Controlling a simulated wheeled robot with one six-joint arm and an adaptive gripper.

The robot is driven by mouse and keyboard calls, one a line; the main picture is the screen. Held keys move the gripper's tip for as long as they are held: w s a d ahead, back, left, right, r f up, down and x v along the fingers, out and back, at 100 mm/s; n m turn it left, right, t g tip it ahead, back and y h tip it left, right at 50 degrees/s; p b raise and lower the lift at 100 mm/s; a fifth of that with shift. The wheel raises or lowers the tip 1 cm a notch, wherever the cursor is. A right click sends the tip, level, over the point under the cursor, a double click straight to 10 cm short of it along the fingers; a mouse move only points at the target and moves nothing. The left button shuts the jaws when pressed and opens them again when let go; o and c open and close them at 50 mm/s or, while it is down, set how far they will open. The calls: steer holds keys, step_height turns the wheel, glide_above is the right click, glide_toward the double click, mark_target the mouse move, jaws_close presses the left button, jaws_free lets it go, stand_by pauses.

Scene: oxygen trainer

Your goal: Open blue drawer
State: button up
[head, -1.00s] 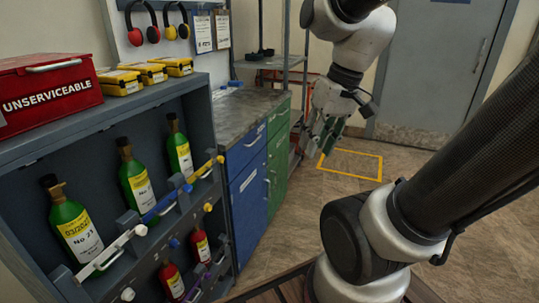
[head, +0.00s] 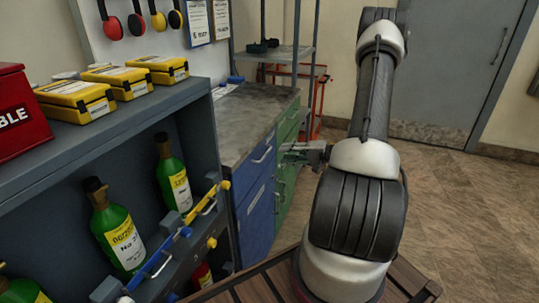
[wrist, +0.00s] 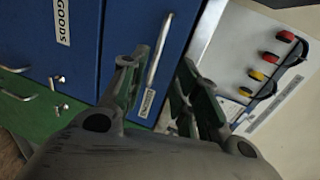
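The blue drawer (head: 250,172) is the upper blue front of the cabinet, just under the grey worktop, and it looks shut. Its silver bar handle (head: 262,155) runs along the front. In the wrist view the drawer front (wrist: 186,22) fills the upper middle, with its handle (wrist: 157,50) and a white label (wrist: 147,103). My gripper (head: 290,153) is in front of the cabinet, to the right of the handle in the head view. In the wrist view my gripper (wrist: 157,85) is open, and the handle shows between its fingers, apparently not held. The exact distance is unclear.
A blue door (head: 257,222) is below the drawer, and green fronts (head: 288,140) adjoin on the right. The worktop (head: 245,115) above is mostly bare. A shelf rack with green bottles (head: 122,238) stands at left. Open floor (head: 450,210) lies to the right.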

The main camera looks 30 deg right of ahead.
steer(key=x, duration=0.7)
steer(key=shift+w+f, duration=0.35)
steer(key=shift+c, duration=0.5)
jaws_close()
